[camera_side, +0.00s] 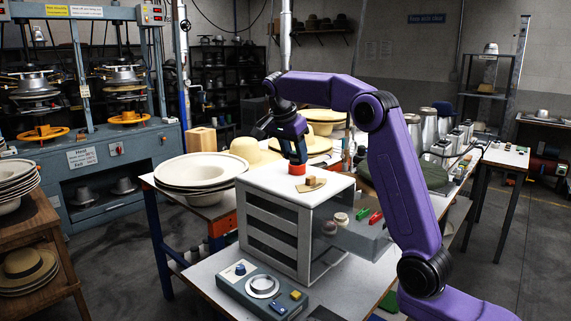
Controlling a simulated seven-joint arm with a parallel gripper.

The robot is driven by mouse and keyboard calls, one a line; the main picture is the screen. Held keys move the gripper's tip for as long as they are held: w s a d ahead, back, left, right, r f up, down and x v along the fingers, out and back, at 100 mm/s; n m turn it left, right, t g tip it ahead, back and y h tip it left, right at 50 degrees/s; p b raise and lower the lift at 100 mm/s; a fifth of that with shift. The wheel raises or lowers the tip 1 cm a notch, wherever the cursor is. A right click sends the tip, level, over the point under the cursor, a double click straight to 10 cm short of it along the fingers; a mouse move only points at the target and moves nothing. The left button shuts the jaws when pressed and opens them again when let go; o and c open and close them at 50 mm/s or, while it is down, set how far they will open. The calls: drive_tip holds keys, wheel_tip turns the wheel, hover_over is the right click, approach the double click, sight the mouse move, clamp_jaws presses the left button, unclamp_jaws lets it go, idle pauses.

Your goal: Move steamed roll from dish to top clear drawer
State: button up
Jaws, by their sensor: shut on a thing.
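My gripper (297,160) points down over the white top of a small cabinet (265,183). It is shut on a small red-orange piece (297,169), which is at or just above the cabinet top; I cannot tell if it touches. A clear drawer (377,245) stands pulled out on the cabinet's right side, below and right of my gripper. Pale round pieces (341,218) that look like rolls, a green piece (361,214) and a red piece (376,218) show at the drawer. I cannot make out a dish for certain.
A tan block-like piece (311,184) lies on the cabinet top beside my gripper. A control box (262,290) with a dial stands in front. Stacked wide-brimmed pale forms (203,168) are at left, straw hats (250,150) behind. Metal canisters (428,124) stand at right.

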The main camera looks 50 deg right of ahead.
drive_tip(key=s+a+r, duration=0.2)
drive_tip(key=s+r, duration=0.1)
drive_tip(key=s, duration=0.4)
drive_tip(key=s+d+f+m+g, duration=0.15)
drive_tip(key=s+f, duration=0.35)
drive_tip(key=s, duration=0.6)
drive_tip(key=s+f+m+g, duration=0.1)
drive_tip(key=s+f+m, duration=0.25)
drive_tip(key=s, duration=0.85)
approach(357, 230)
drive_tip(key=shift+t, duration=0.25)
drive_tip(key=s, duration=0.1)
drive_tip(key=s+a+f, duration=0.1)
drive_tip(key=s, duration=0.1)
drive_tip(key=s+a+f, duration=0.1)
drive_tip(key=shift+s, duration=0.3)
drive_tip(key=shift+w+d+f, duration=0.1)
drive_tip(key=shift+f, duration=1.55)
drive_tip(key=shift+f, duration=0.1)
drive_tip(key=o, duration=1.1)
